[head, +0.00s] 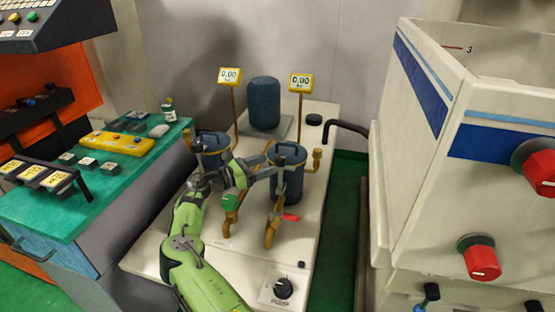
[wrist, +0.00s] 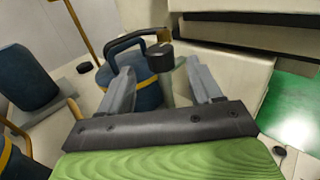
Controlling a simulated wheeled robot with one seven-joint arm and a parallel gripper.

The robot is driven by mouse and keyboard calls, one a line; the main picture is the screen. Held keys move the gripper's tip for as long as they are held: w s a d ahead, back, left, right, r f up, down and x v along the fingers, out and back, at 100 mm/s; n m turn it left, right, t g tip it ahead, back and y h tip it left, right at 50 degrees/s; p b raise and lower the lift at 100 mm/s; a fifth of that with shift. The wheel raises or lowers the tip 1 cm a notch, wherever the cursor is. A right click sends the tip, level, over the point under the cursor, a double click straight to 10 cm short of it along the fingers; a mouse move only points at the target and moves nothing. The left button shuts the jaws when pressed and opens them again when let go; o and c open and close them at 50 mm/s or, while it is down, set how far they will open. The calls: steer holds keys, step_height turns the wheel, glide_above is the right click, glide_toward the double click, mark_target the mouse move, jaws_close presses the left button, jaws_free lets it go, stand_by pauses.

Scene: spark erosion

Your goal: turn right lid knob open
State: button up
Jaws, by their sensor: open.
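The right blue vessel (head: 289,182) stands on the white bench, with a dark lid and a raised handle on top. In the wrist view the same vessel (wrist: 140,92) shows beyond my fingers, with its black curved handle (wrist: 122,42). A dark round knob (wrist: 160,54) on a grey stem stands at the lid's near side. My gripper (wrist: 161,72) is open, its two grey fingers apart on either side of the knob's stem. I cannot tell whether either finger touches it. In the head view my gripper (head: 268,170) is at the vessel's left side, near the lid.
A left vessel (head: 211,160) stands close by my arm. A plain blue cylinder (head: 264,102) and two yellow displays (head: 229,76) (head: 301,83) stand behind. A large white machine (head: 415,150) stands at right.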

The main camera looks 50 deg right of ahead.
steer(key=v, duration=0.9)
steer(key=shift+a+p, duration=0.25)
steer(key=shift+p, duration=0.15)
